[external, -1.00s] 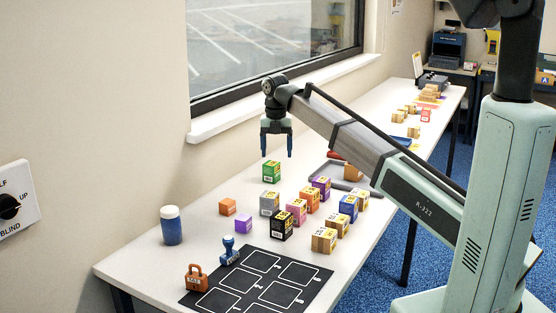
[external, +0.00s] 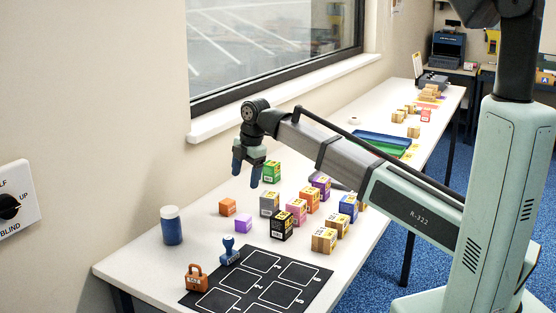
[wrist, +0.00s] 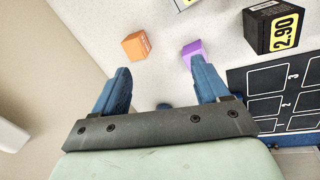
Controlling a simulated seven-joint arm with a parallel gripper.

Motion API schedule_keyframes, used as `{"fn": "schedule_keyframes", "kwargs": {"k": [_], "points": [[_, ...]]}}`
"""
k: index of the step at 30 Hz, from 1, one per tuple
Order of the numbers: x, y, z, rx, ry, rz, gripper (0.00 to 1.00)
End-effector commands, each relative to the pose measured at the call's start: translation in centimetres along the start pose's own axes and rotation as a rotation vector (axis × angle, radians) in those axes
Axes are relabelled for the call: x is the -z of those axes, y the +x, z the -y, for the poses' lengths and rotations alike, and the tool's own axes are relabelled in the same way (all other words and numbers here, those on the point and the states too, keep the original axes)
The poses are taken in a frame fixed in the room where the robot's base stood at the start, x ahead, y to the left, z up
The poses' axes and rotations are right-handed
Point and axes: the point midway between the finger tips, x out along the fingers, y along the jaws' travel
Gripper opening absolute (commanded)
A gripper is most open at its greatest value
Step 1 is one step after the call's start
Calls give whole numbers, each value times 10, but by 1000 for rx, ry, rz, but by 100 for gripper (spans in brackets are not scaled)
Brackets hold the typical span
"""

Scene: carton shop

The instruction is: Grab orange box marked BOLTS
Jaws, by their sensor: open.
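A small plain-looking orange box (external: 227,207) stands on the white table, left of the main group of boxes. It also shows in the wrist view (wrist: 136,45), with faint marking too small to read. Another orange box (external: 309,196) with a yellow label stands within the group. I cannot read BOLTS on either. My gripper (external: 246,178) is open and empty, pointing down above the table, above and behind the small orange box.
The purple box (external: 243,223) stands close beside the small orange one. A green box (external: 271,172) is near my gripper; a grey box (external: 269,203) and a black box (external: 282,225) stand right. A blue bottle (external: 172,226), stamp (external: 229,250) and black mat (external: 258,279) are nearer the front.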

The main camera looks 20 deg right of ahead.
Motion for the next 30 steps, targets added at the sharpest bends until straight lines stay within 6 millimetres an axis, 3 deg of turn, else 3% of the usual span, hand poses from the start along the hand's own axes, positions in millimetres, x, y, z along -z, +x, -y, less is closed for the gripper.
{"fn": "schedule_keyframes", "kwargs": {"k": [18,24,30], "points": [[4,-3,-28,-148,1111,-125,74],[4,-4,-30,-147,1327,-152,74],[4,2,-31,-142,1395,-158,74]]}}
